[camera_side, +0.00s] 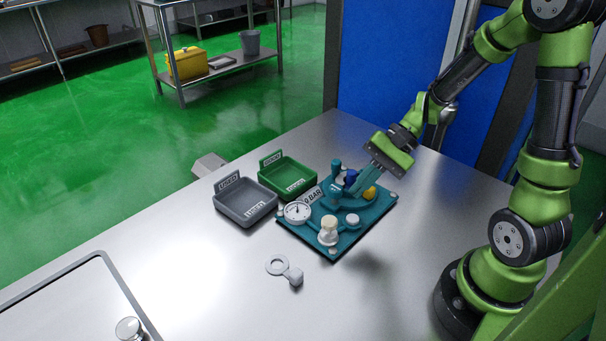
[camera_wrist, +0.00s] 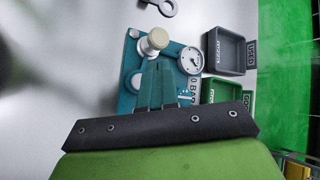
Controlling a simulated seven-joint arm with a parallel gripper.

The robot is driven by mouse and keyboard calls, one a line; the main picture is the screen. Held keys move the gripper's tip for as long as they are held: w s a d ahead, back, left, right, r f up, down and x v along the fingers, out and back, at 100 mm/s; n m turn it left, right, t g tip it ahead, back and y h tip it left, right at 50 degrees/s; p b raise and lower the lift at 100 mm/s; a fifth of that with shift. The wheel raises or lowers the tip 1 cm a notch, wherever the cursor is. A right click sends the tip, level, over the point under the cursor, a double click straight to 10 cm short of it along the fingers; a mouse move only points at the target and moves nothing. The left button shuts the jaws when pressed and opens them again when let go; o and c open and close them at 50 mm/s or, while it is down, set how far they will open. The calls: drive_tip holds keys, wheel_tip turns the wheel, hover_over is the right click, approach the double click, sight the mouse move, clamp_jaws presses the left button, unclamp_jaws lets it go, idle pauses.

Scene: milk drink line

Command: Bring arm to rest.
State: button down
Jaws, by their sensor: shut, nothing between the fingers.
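My gripper (camera_side: 362,183) hangs over the back part of a teal fixture plate (camera_side: 364,228), its fingers pointing down and left. In the wrist view the teal fingers (camera_wrist: 158,68) lie side by side with nothing seen between them. The plate carries a round white gauge (camera_side: 297,212), a cream-topped white post (camera_side: 329,228), a dark blue part (camera_side: 350,178) and a yellow part (camera_side: 369,193). The fingers partly cover the fixture. I cannot tell whether they touch it.
A grey tray (camera_side: 239,218) marked USED and a green tray (camera_side: 305,179) look empty at the plate's left. A loose grey ring-ended part (camera_side: 277,265) lies in front. A recessed panel (camera_side: 62,297) with a metal knob (camera_side: 129,328) is at front left. Bare table surrounds these.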

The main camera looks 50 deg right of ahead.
idle(0.4)
drive_tip(key=s+a+r+n+t+h, duration=0.1)
drive_tip(key=s+r+n+t+h, duration=0.1)
drive_tip(key=r, duration=0.5)
drive_tip(key=s+a+r+n+t+h, duration=0.2)
drive_tip(key=s+r+n+h, duration=0.2)
drive_tip(key=r+n, duration=0.2)
drive_tip(key=shift+a+r+n+h, duration=0.3)
drive_tip(key=shift+r+h, duration=0.1)
drive_tip(key=shift+r, duration=0.2)
idle(0.7)
